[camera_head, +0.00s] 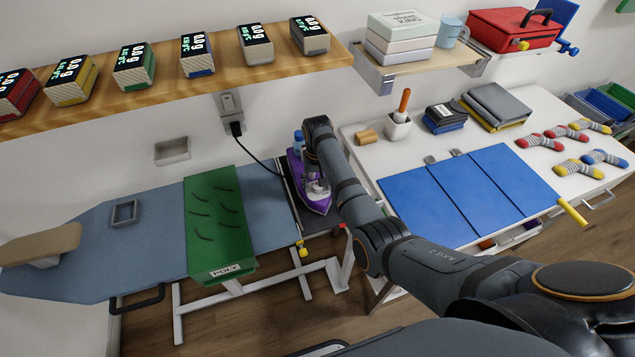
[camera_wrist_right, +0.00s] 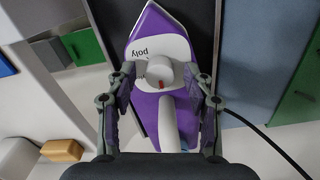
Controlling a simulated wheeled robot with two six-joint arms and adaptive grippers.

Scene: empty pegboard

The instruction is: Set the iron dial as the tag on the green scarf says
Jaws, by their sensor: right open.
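The purple iron (camera_head: 295,170) rests on a dark pad at the right end of the ironing board. In the right wrist view the iron (camera_wrist_right: 150,20) shows a white dial (camera_wrist_right: 158,70) with a red mark; "poly" is legible near it, other lettering is hidden. My right gripper (camera_wrist_right: 160,73) is open, its fingers on either side of the dial, with gaps showing. In the head view my right gripper (camera_head: 315,187) is over the iron. The green scarf (camera_head: 218,215) lies across the board, and its white tag (camera_head: 226,270) reads "POLY". My left gripper is not in view.
The ironing board (camera_head: 155,225) has a grey square frame on it. A black cord (camera_head: 262,158) runs from the wall socket to the iron. A white table (camera_head: 370,155) with a blue folding board (camera_head: 465,190) and socks stands right. A wooden shelf (camera_head: 280,63) with several displays hangs above.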

